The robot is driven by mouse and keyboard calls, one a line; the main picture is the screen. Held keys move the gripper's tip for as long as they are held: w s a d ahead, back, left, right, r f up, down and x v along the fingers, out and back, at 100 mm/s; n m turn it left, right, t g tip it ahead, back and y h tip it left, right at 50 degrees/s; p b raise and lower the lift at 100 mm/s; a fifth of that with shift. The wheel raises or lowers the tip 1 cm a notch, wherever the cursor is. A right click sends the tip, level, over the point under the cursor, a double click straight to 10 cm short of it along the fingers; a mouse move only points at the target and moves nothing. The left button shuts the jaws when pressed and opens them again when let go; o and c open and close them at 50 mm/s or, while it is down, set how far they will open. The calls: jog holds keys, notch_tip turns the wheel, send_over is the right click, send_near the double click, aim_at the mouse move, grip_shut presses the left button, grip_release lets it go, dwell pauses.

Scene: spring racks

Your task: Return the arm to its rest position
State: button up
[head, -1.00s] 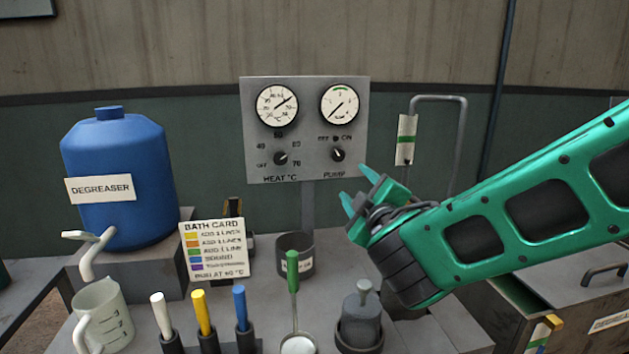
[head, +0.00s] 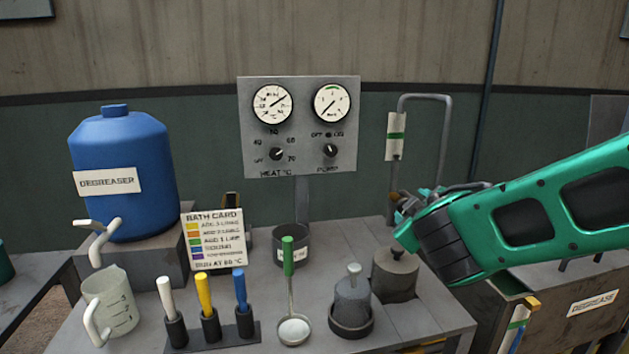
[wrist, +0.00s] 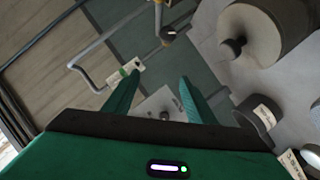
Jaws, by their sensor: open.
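My green arm reaches in from the right in the head view. My gripper (head: 418,198) is above the right part of the bench, beside the bent grey pipe (head: 440,140). In the wrist view my gripper (wrist: 155,98) has its two green fingers apart with nothing held between them. Beyond the fingers the wrist view shows the gauge panel (wrist: 160,108), small and at an angle. The fingertips are partly hidden by my wrist in the head view.
A lidded grey pot (head: 396,275) stands just below my gripper. A metal tank (head: 570,310) labelled degreaser lies under my arm at right.

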jog(key=s+d+f+m+g+h, duration=0.1)
jog(key=s+d+f+m+g, duration=0.35)
jog(key=s+d, duration=0.4)
jog(key=s+d+f+m+g+h, duration=0.2)
jog(key=s+d+f+m+g, duration=0.3)
jog(key=d, duration=0.6)
jog(key=s+f+m+g+y, duration=0.1)
jog(key=s+m+g+y, duration=0.1)
jog(key=s, duration=0.9)
jog(key=s+a+f+m+g+y, duration=0.1)
jog(key=s+f+m+g+y, duration=0.1)
jog(key=s, duration=0.9)
jog(key=shift+s+m+g+y, duration=0.3)
jog(key=shift+m+g+y, duration=0.25)
jog(key=shift+g+y, duration=0.1)
jog(key=shift+w+f, duration=0.25)
jog(key=shift+w, duration=0.4)
